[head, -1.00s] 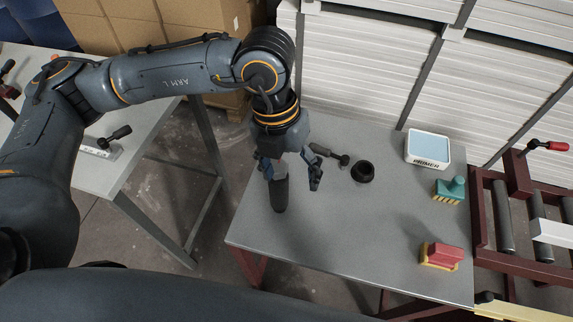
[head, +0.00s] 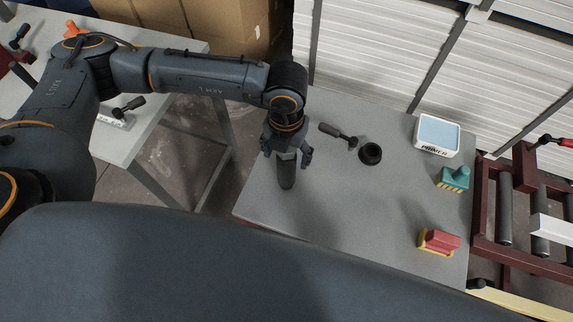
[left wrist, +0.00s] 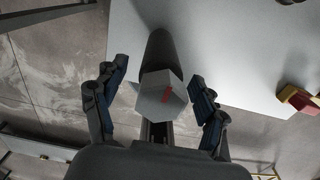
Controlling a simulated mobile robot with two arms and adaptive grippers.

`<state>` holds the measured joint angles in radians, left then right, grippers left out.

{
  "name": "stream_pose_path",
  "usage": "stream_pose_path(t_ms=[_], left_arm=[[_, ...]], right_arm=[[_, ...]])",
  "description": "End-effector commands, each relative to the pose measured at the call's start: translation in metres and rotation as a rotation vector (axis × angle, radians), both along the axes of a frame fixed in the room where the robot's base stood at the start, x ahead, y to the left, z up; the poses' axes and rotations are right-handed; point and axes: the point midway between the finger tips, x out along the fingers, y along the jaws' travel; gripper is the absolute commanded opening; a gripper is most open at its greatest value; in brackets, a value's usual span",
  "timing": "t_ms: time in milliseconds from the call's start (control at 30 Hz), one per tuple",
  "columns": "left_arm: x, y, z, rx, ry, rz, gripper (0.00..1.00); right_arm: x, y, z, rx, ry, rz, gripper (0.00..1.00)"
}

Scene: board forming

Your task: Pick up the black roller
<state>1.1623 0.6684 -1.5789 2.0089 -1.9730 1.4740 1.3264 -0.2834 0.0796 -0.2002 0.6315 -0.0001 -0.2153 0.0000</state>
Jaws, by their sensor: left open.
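The black roller (head: 286,177) is a dark cylinder standing near the left edge of the grey table, under my left gripper (head: 286,153). My left gripper is open, with its fingers on either side of the roller's upper end, and I see no contact. In the left wrist view, the dark roller body (left wrist: 166,50) shows beyond a pale hexagonal end with a red mark. That end lies between the open fingers of the gripper (left wrist: 157,88). The gripper partly hides the roller's top in the head view. My right gripper is not in view.
On the grey table (head: 345,215) are a black-handled tool (head: 338,133), a black round cup (head: 370,154), a white primer tray (head: 437,136), a teal brush (head: 455,178) and a red-yellow block (head: 440,241). A roller conveyor (head: 505,210) stands right.

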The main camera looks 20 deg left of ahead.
Motion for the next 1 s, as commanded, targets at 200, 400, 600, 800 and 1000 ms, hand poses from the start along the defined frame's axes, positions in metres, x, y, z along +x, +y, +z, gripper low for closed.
stream_pose_path(t_ms=[200,400,600,800,1000], left_arm=[[0.001,0.0,-0.024,0.001,0.001,-0.001,0.72],[0.001,0.0,-0.028,0.0,-0.001,-0.001,0.72],[0.001,0.0,-0.028,0.0,-0.001,-0.001,0.43],[0.001,0.0,-0.028,0.0,-0.001,0.0,0.02],[0.002,0.0,-0.027,-0.001,-0.003,0.0,0.0]], right_arm=[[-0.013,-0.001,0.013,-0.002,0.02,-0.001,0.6],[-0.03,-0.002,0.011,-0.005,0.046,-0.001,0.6],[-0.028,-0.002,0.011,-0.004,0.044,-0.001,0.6],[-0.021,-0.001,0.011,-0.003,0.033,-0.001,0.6],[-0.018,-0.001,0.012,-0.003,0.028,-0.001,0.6]])
